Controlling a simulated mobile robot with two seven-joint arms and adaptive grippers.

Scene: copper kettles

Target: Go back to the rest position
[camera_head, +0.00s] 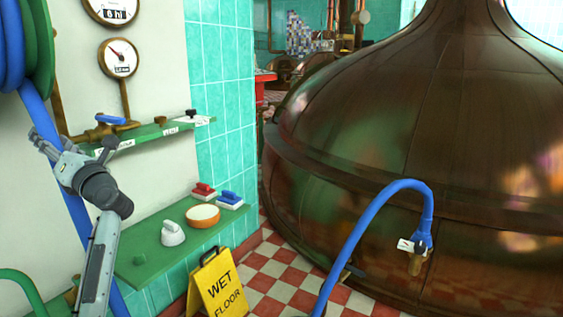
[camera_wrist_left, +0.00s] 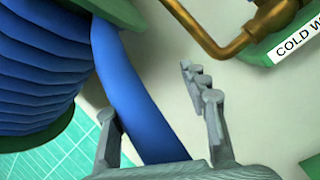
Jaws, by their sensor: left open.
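My left gripper (camera_head: 75,142) is raised at the left of the head view, in front of the pale wall and left of the upper green shelf. Its fingers are spread and hold nothing. In the left wrist view the open fingers (camera_wrist_left: 158,106) point toward the wall. A blue hose (camera_wrist_left: 145,95) passes behind or between them; I cannot tell how near it is. The hose hangs from a coil (camera_head: 12,45) in the head view. My right gripper is not in view.
The upper shelf (camera_head: 150,133) bears a blue-handled valve (camera_head: 111,121) on brass pipe. Brushes lie on the lower green shelf (camera_head: 150,262). A yellow wet-floor sign (camera_head: 217,284) stands below. A large copper kettle (camera_head: 350,120) fills the right, with a blue hose (camera_head: 368,217) before it.

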